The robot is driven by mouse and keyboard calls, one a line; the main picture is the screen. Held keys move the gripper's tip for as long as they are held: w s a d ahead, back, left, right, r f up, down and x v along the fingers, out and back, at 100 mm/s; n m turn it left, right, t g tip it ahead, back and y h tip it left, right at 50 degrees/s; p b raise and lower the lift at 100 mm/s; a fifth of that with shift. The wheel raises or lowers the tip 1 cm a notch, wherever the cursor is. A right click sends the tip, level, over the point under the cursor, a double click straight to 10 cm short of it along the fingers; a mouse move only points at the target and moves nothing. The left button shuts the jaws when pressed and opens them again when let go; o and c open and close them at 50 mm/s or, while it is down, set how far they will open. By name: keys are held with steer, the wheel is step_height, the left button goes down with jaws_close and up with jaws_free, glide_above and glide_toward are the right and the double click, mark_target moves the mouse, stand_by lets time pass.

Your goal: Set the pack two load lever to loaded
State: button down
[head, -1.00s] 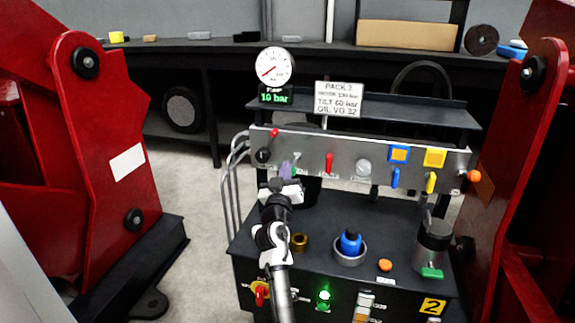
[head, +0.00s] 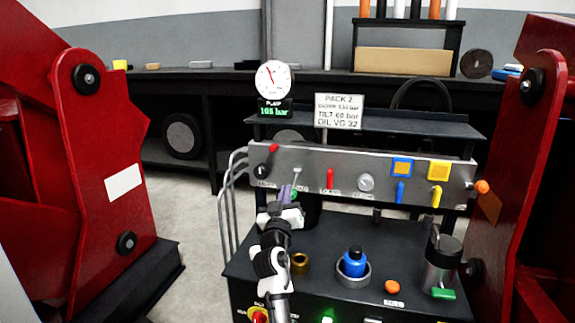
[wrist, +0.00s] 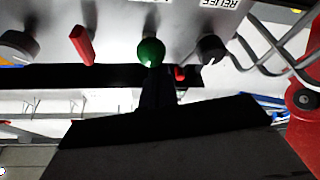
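The pack two panel (head: 345,160) is a grey plate under a sign reading PACK 2 (head: 339,110). A lever with a silver shaft and a green ball knob (head: 294,194) points downward on its left part; its label is not readable. The green knob also shows in the wrist view (wrist: 150,52). My gripper (head: 287,191) is at this knob, from the front. In the wrist view its dark fingers (wrist: 155,88) look close together, with tips at or just short of the knob; contact is not clear. The gauge display (head: 275,110) reads 105 bar.
A grey knob (head: 366,182), a blue lever (head: 400,193) and a yellow lever (head: 436,196) follow. A blue-capped part (head: 354,263) stands on the deck below.

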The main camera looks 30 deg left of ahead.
steer(key=shift+w+f, duration=0.15)
steer(key=shift+f, duration=0.55)
step_height(320, 180, up, 21)
steer(key=p, duration=0.5)
steer(key=shift+r, duration=0.15)
steer(key=shift+s, duration=0.2)
